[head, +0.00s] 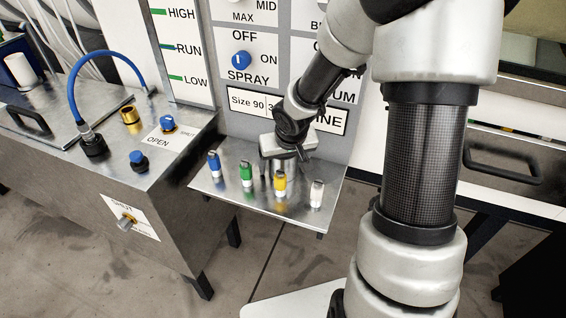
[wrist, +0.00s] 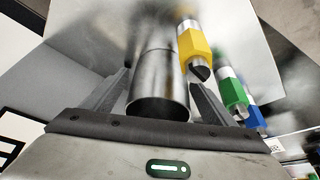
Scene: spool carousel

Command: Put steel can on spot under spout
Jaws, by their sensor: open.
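The steel can (wrist: 160,85) is a shiny metal cylinder in the wrist view. It stands between the two fingers of my open gripper (wrist: 161,98), with a finger on each side and a narrow gap showing at the right. In the head view my gripper (head: 284,158) is low over the steel shelf (head: 222,186), behind the row of coloured plugs, and it mostly hides the can. I cannot make out the spout or the spot under it for certain.
A blue plug (head: 214,164), a green plug (head: 246,172), a yellow plug (head: 280,182) and a white plug (head: 316,194) stand along the shelf's front. At the left is a steel bench (head: 100,183) with a blue hose (head: 95,58). A labelled panel (head: 225,35) rises behind.

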